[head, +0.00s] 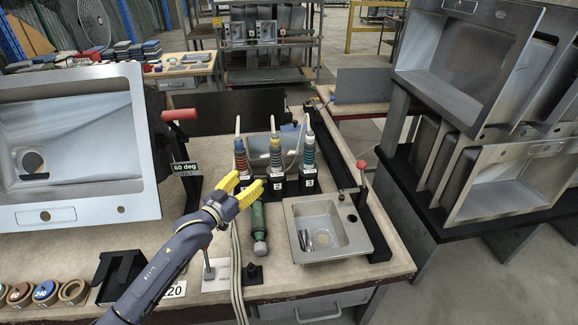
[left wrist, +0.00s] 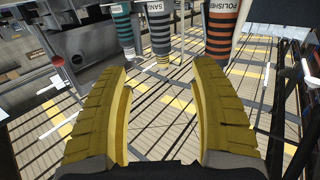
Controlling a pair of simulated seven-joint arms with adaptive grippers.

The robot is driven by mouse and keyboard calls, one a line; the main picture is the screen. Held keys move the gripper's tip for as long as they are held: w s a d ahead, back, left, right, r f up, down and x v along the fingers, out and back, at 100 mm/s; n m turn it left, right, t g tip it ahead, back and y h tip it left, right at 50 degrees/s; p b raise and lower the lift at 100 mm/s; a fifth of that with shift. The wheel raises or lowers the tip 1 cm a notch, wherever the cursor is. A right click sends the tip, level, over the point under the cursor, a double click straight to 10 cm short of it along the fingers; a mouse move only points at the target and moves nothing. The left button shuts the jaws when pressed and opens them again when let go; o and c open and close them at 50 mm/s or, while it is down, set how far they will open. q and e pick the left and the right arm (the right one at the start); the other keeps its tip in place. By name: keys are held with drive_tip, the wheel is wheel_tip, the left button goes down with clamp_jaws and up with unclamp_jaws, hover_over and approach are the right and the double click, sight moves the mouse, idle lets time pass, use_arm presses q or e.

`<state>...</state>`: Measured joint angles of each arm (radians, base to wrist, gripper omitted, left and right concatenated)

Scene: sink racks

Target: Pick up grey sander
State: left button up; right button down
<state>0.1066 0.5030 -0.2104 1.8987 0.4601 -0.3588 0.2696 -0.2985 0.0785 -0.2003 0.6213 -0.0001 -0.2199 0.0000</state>
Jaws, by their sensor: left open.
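The grey sander (head: 276,158) appears to be the middle one of three striped tools standing upright in black holders, at number 2. My left gripper (head: 243,184) is open, with yellow fingers, in front and to the left of the holders. In the left wrist view my left gripper (left wrist: 160,70) has nothing between its fingers, and the sander lies beyond the gap, apart from both fingertips. My right gripper is not in view.
An orange striped polisher (head: 240,160) and a teal striped tool (head: 308,158) stand on either side. A green tool (head: 259,228) lies below the gripper. A small sink (head: 345,215) sits to the right, a large tilted sink (head: 130,150) to the left. A red-knobbed lever (head: 361,165) stands right.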

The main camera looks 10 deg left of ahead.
sight(272, 156)
use_arm(q)
drive_tip(key=x, duration=1.1)
drive_tip(key=shift+w+r, duration=0.1)
drive_tip(key=shift+r, duration=0.05)
drive_tip(key=shift+x, duration=3.2)
clamp_jaws()
